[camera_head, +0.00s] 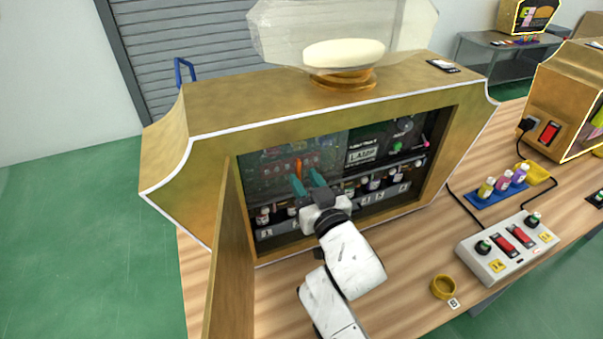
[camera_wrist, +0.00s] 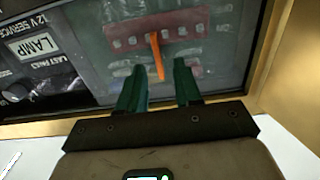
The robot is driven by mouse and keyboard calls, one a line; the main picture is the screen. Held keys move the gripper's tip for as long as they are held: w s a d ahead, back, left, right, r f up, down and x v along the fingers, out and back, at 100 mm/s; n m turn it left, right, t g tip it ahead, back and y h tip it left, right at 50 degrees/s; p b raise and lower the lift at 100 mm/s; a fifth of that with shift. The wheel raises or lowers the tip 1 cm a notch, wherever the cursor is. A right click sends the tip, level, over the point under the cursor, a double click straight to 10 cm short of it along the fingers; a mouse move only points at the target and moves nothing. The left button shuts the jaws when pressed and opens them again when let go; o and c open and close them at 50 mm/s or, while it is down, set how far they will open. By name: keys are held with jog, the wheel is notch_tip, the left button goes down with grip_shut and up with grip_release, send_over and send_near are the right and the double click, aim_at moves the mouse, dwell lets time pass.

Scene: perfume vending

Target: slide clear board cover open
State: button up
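The clear board cover (camera_head: 272,158) is a see-through panel over the left part of the machine's open bay, in front of a circuit board. It also shows in the wrist view (camera_wrist: 215,65). An orange handle (camera_head: 299,167) stands out from it; it also shows in the wrist view (camera_wrist: 157,57). My gripper (camera_head: 309,182) reaches into the bay with its green fingers pointing at the cover. In the wrist view my gripper (camera_wrist: 160,80) is open, with the handle's lower end between the fingertips. Whether a finger touches the handle cannot be told.
A LAMP label (camera_head: 360,155) and controls sit beside the cover. Small bottles (camera_head: 374,181) line the shelf below. The open door (camera_head: 230,265) stands left of my arm. A switch box (camera_head: 507,247) and a yellow ring (camera_head: 443,287) are on the table at right.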

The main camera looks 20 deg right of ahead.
aim_at(298, 171)
jog(key=shift+w, duration=1.15)
jog(key=shift+c, duration=0.5)
grip_shut()
